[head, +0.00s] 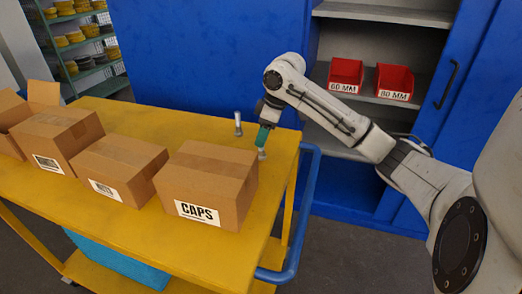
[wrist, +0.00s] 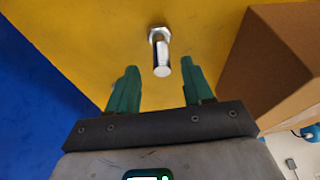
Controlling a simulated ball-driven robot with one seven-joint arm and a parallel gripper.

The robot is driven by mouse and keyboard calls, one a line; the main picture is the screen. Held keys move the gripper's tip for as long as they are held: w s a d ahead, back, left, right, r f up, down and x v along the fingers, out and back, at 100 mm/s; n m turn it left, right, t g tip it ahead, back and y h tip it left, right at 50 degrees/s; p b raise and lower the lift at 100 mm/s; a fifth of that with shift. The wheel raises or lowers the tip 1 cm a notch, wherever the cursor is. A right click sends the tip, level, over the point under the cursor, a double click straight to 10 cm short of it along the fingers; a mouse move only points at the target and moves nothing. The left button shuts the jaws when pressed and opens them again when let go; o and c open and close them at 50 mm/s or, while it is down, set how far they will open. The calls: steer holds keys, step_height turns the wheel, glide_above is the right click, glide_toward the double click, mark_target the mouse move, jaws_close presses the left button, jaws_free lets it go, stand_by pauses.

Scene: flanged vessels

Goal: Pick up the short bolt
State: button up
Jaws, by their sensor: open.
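Two silver bolts stand upright on the yellow cart top. One bolt (head: 238,124) stands clear, behind and to the left of my gripper. The other bolt (head: 261,154) is right at my gripper's fingertips, partly hidden, and looks like the shorter one. My gripper (head: 263,146) has green fingers, points down and is open. In the wrist view a bolt (wrist: 160,50) stands on its hex head with its shank towards the camera. The open fingers (wrist: 158,70) lie to either side of the shank's end, with gaps on both sides. They hold nothing.
The CAPS box (head: 205,185) stands close to the left of the gripper; a box wall (wrist: 275,75) shows at right in the wrist view. More boxes (head: 118,170) stand further left. The cart's blue handle (head: 300,220) is at right. Red bins (head: 346,75) sit in the cabinet behind.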

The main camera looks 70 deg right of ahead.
mark_target(260, 154)
steer(key=x, duration=0.4)
steer(key=shift+a+f, duration=0.1)
steer(key=shift+f, duration=0.05)
jaws_close()
stand_by(0.4)
